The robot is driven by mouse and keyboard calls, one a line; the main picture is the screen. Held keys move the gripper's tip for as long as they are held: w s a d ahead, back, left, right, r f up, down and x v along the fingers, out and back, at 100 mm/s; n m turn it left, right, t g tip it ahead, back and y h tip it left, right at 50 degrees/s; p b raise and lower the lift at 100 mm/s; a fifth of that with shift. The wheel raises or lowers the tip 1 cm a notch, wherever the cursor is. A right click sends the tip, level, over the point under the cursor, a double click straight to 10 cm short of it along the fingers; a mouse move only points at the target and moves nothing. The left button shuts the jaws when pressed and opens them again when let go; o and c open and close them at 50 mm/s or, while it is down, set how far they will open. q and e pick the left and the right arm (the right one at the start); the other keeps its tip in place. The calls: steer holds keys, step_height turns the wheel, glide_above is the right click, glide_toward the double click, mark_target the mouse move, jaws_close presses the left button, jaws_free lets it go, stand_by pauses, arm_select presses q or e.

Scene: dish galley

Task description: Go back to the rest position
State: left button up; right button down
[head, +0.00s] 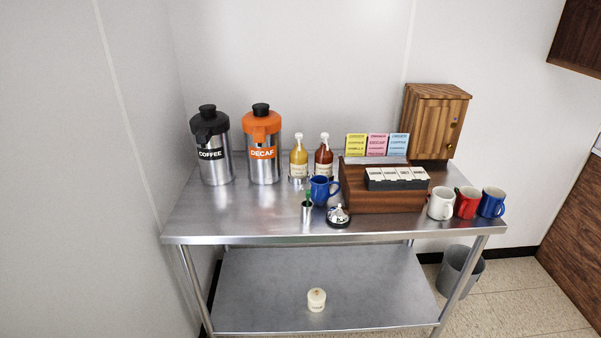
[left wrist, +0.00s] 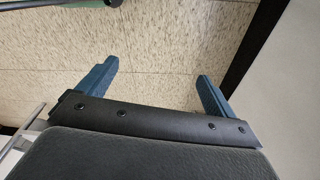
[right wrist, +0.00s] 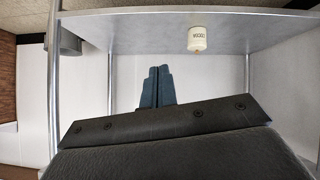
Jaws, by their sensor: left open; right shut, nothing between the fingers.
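My left gripper (left wrist: 158,82) shows in the left wrist view with its two blue fingers spread wide apart, nothing between them, over the speckled floor. My right gripper (right wrist: 156,72) shows in the right wrist view with its blue fingers together and empty. The steel table's lower shelf (right wrist: 130,30) and a small white lidded jar (right wrist: 197,38) lie beyond it. Neither gripper nor arm shows in the head view.
The steel table (head: 240,218) carries a coffee dispenser (head: 217,165), a decaf dispenser (head: 265,168), syrup bottles, a blue mug (head: 320,191), a bell (head: 338,217), a wooden organizer (head: 385,203), a cabinet (head: 434,120) and mugs at right. A grey bin (head: 458,272) stands on the floor.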

steer(key=s+a+f+g, duration=0.1)
steer(key=s+f+g, duration=0.2)
steer(key=s, duration=0.7)
steer(key=s+a+f+g, duration=0.2)
steer(key=s+f, duration=0.6)
steer(key=s, duration=0.2)
steer(key=s+a+f+g, duration=0.2)
steer(key=s+f, duration=0.4)
steer(key=s, duration=0.4)
steer(key=shift+g+y, duration=0.4)
steer(key=shift+g, duration=0.4)
steer(key=shift+s+a, duration=0.1)
